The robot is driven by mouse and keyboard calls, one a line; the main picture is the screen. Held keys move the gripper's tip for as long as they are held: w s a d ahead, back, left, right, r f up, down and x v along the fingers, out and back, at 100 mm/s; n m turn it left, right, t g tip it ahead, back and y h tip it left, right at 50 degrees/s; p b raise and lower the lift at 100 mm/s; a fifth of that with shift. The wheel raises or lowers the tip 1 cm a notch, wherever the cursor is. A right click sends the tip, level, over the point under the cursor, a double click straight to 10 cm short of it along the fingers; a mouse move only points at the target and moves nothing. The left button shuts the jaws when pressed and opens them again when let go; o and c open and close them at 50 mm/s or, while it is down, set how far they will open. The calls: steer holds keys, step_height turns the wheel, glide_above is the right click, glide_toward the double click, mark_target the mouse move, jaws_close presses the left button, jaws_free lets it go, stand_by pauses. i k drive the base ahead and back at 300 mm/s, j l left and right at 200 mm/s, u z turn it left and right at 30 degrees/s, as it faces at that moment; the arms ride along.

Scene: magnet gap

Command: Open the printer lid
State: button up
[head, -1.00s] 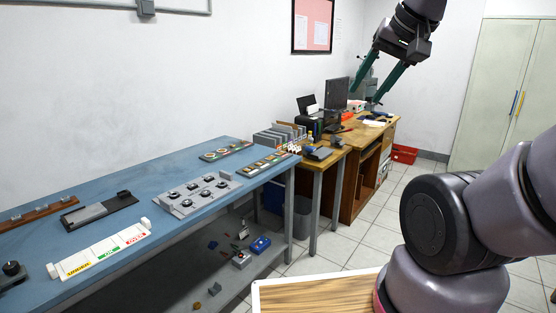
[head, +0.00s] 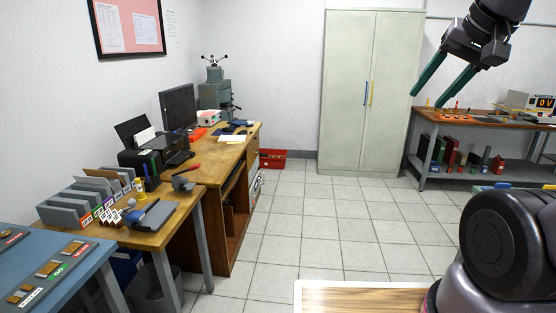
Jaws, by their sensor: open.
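The black printer (head: 156,152) stands on the left end of the wooden desk, in front of the monitor, with a sheet of paper upright at its back. I cannot tell from here how its lid stands. My gripper (head: 428,100) is at the upper right, raised high in front of the cabinet's right side, with its two green fingers spread apart and nothing between them. It is far from the printer.
A small table with a file rack (head: 88,200) stands left of the desk, beside the blue bench (head: 50,262). A red crate (head: 273,158) lies by the far wall. A green cabinet (head: 364,90) and a workbench (head: 480,120) are at the back. The tiled floor in the middle is clear.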

mark_target(163, 141)
steer(key=i+u, duration=0.1)
steer(key=i, duration=0.45)
steer(key=i+l+u, duration=0.1)
steer(key=i, duration=0.4)
steer(key=i+l+u, duration=0.15)
steer(key=i, duration=0.4)
steer(key=i+j+u, duration=0.2)
steer(key=i+u, duration=0.7)
steer(key=i+l+u, duration=0.1)
steer(key=i+u, duration=0.35)
